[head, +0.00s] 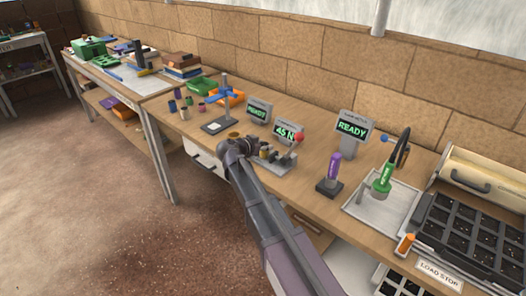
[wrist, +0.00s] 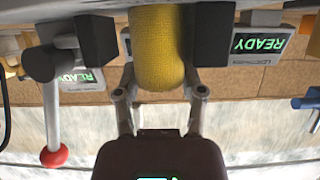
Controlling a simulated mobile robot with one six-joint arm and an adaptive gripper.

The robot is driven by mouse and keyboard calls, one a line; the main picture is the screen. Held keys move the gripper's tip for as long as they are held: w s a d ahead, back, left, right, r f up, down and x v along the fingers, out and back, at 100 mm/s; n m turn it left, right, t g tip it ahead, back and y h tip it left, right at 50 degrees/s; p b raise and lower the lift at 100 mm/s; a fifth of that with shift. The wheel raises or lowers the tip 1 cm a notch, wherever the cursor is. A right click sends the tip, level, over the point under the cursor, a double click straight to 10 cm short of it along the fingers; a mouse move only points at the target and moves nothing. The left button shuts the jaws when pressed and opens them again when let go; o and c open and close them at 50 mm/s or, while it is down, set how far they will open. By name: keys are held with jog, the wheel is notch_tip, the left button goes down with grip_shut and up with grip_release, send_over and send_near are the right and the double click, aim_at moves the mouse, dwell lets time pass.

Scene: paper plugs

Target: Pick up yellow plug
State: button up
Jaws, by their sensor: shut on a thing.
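The yellow plug (wrist: 158,48) fills the upper middle of the wrist view, between the dark finger pads of my gripper (wrist: 155,36). Its rounded end faces the camera; its other end runs out of the picture. In the head view my gripper (head: 239,147) is over the middle of the long bench, and a small yellow-brown bit of the plug (head: 233,135) shows just beyond it. My gripper is shut on the plug. Whether the plug touches the bench is hidden.
A lever press (head: 277,157) with a red knob stands close right of my gripper. A stand with a blue clamp (head: 222,97) is behind left, near several small coloured plugs (head: 187,101). Display boxes (head: 352,128) line the back. A purple-handled tool (head: 333,167) stands right.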

jog(key=shift+c, duration=0.5)
jog(key=shift+r, duration=0.2)
notch_tip(320, 180, up, 3)
jog(key=p, duration=0.3)
jog(key=s+d+p, duration=0.1)
jog(key=s+d, duration=0.1)
jog(key=s, duration=0.5)
jog(key=s+d+r+p, duration=0.1)
jog(key=s+d, duration=0.2)
jog(key=s, duration=0.5)
jog(key=shift+r, duration=0.3)
jog(key=shift+d, duration=0.1)
notch_tip(320, 180, up, 11)
jog(key=p, duration=1.1)
jog(key=shift+r, duration=0.15)
jog(key=shift+s, duration=0.15)
